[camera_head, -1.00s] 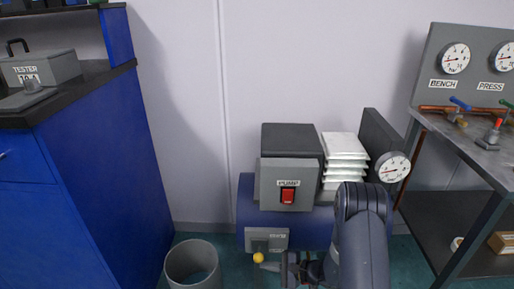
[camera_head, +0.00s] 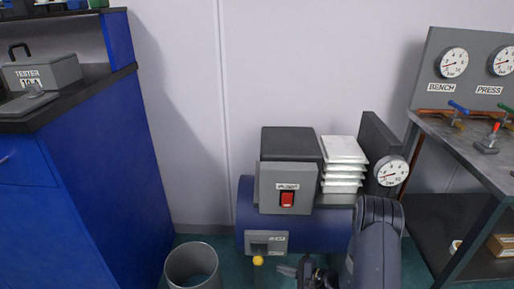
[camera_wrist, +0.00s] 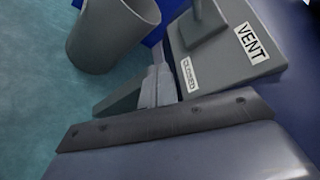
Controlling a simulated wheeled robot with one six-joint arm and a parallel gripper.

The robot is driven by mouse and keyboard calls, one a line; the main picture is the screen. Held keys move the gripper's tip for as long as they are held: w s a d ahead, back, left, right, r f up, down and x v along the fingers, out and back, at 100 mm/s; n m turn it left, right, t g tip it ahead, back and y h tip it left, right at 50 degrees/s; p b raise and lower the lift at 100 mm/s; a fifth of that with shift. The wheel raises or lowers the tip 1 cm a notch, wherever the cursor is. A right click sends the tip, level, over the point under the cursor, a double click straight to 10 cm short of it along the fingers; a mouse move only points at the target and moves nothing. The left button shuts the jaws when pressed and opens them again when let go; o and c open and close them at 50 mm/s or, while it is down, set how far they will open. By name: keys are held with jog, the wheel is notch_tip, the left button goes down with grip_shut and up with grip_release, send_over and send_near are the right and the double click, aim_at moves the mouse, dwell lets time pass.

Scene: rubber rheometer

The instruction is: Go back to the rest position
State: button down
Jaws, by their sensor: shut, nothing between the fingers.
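My gripper (camera_head: 283,269) is low at the bottom middle of the head view, just right of the yellow knob (camera_head: 258,260) on the pump's vent box (camera_head: 267,241). It is apart from the knob in the picture and holds nothing. The blue pump (camera_head: 324,229) stands on the floor behind it, with a red switch (camera_head: 287,199) on its grey box. In the wrist view my gripper's closed fingers (camera_wrist: 158,72) point toward the vent panel (camera_wrist: 231,45), which bears the labels "VENT" and "CLOSED". My arm covers the pump's right end.
A grey bin (camera_head: 192,264) stands on the floor left of the pump. A blue cabinet (camera_head: 85,190) fills the left side, with a tester (camera_head: 42,72) on top. A bench (camera_head: 462,142) with gauges and valves stands at the right. Floor shows between cabinet and pump.

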jog(key=v, duration=0.3)
jog(key=shift+s+d+r+p, duration=0.2)
jog(key=shift+s+r+p, duration=0.1)
jog(key=shift+r, duration=0.1)
